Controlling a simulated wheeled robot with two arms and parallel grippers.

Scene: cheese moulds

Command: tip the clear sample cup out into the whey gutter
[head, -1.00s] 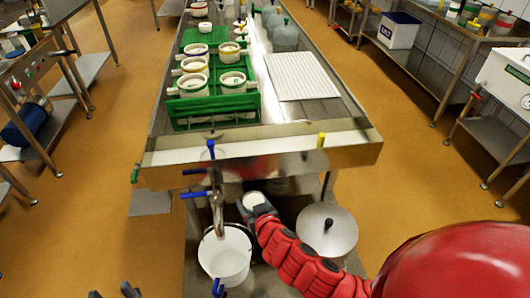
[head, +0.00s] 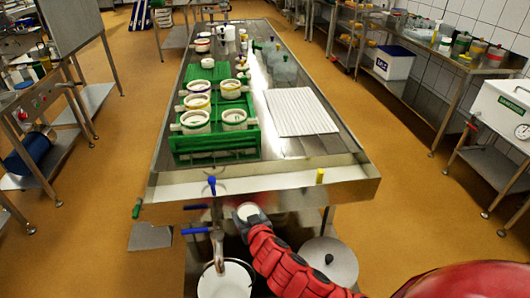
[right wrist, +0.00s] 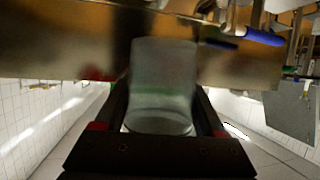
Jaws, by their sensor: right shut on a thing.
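The clear sample cup (right wrist: 163,85) stands upright between the fingers of my right gripper (right wrist: 160,120) in the right wrist view. In the head view the cup (head: 248,212) shows as a pale round top at the end of my red right arm. My right gripper (head: 252,219) is shut on it, just in front of the near end of the long steel table. The whey gutter appears to be the steel trough (head: 330,192) along that end; its inside is hard to make out. What the cup contains cannot be told. My left gripper is out of view.
A tap with blue handles (head: 214,222) stands just left of the cup, above a white bucket (head: 225,283). A round steel lid (head: 338,262) lies low on the right. Green racks with white moulds (head: 215,155) and a white ribbed mat (head: 300,112) occupy the table.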

